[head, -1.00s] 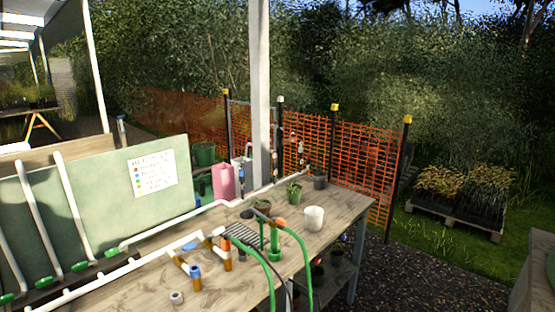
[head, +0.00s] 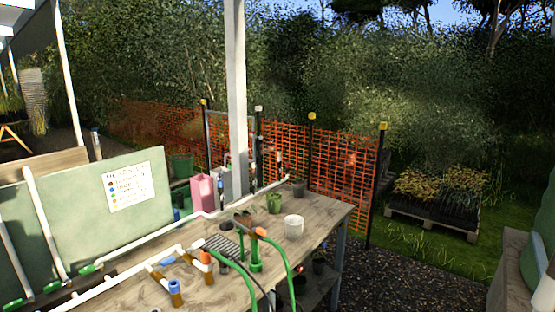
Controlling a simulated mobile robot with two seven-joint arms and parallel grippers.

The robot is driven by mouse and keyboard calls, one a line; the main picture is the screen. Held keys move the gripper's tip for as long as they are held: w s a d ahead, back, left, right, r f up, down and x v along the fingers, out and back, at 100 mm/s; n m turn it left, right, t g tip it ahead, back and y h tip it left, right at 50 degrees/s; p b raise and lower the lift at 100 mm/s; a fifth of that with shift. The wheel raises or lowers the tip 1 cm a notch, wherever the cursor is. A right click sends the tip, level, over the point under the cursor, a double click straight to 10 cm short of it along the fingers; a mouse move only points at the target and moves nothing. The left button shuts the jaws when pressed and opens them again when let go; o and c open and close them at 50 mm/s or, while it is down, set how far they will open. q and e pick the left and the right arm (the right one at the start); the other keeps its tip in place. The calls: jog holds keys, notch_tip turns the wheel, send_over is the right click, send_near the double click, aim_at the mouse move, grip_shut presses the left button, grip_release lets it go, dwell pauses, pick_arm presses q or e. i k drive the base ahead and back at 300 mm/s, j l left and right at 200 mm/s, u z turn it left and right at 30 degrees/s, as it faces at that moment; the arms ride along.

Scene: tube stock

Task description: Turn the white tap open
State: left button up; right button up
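White pipework (head: 105,285) runs along the left and back edges of the wooden workbench (head: 325,220). Green fittings (head: 87,270) sit on the pipes at the left. A blue fitting (head: 168,261) and an orange-topped fitting (head: 206,259) stand on short brown and white pipes on the bench. Small pipe fittings also show by the white post, too small to make out. I cannot pick out a white tap for certain. Neither of my grippers is in view.
A white pot (head: 293,227), a green pot (head: 274,203) and green hoses (head: 283,252) are on the bench. A white post (head: 236,100) rises behind it. Orange mesh fence (head: 340,165) stands beyond. Gravel (head: 400,275) is open right of the bench; a plant pallet (head: 432,226) lies on grass.

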aim_at(199, 243)
jog(key=i+u, duration=0.1)
jog(key=u, duration=0.3)
jog(key=l+u, duration=0.15)
jog(key=u, duration=0.25)
jog(key=i+l+u, duration=0.1)
jog(key=u, duration=0.3)
jog(key=l+u, duration=0.2)
jog(key=u, duration=0.2)
jog(key=i+l+u, duration=0.1)
jog(key=l+u, duration=0.35)
jog(key=l, duration=1.25)
